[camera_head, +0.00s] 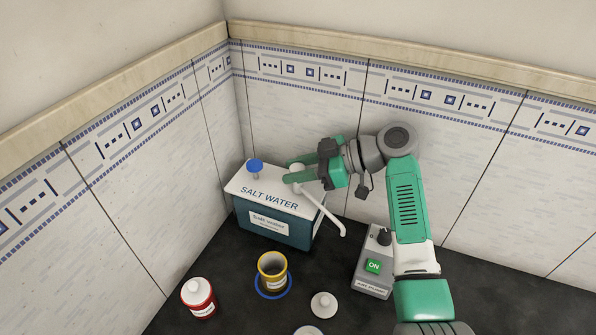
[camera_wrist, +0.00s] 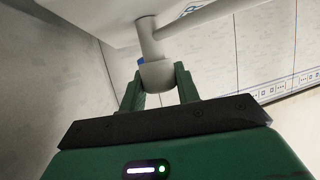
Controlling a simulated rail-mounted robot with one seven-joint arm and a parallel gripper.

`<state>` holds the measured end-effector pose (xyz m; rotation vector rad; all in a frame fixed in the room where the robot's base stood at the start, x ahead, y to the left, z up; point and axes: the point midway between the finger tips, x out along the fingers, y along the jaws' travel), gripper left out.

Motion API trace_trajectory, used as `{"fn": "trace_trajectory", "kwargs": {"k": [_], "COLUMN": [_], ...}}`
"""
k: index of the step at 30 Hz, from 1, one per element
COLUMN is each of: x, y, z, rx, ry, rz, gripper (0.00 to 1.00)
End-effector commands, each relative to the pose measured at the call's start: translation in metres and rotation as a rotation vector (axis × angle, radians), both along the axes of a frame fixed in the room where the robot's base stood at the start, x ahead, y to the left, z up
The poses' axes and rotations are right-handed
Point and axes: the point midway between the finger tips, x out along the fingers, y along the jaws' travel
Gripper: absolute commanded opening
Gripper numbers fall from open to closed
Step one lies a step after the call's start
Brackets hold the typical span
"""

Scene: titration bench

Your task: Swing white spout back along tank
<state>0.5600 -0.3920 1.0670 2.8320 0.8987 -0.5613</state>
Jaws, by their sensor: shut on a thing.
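The tank (camera_head: 262,219) is a blue-green box with a white top marked SALT WATER, standing against the corner walls. Its white spout (camera_head: 323,210) reaches out from the tank's top past the front right edge, its tip bent down over the dark bench. My gripper (camera_head: 297,170) is above the right part of the tank top, its green fingers around the spout's inner end. In the wrist view the green fingers (camera_wrist: 160,85) are shut on the white rounded spout end (camera_wrist: 157,74), with the pipe (camera_wrist: 200,18) running off to the right. The grip contact is partly hidden in the head view.
A blue cap (camera_head: 255,166) stands on the tank top, left of my gripper. In front are a yellow-rimmed cup (camera_head: 272,268) on a blue ring, a red jar (camera_head: 198,296) and a white lidded piece (camera_head: 324,305). A grey box with a green ON button (camera_head: 373,266) stands right.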

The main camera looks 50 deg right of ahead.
Motion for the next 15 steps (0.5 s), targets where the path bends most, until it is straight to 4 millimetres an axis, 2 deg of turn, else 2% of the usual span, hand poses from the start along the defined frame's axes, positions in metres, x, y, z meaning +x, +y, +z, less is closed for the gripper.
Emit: {"fn": "trace_trajectory", "kwargs": {"k": [11,12,14,15], "x": [0.0001,0.0001,0.0001,0.0002], "y": [0.0004,0.0004,0.0004,0.0004], "z": [-0.0019,-0.0019,-0.0018,-0.0015], "rx": [-0.001,-0.001,-0.001,-0.001], "ry": [0.004,0.004,0.003,0.003], "rz": [0.003,0.003,0.003,0.003], "gripper": [0.0,0.4,0.51,0.54]}}
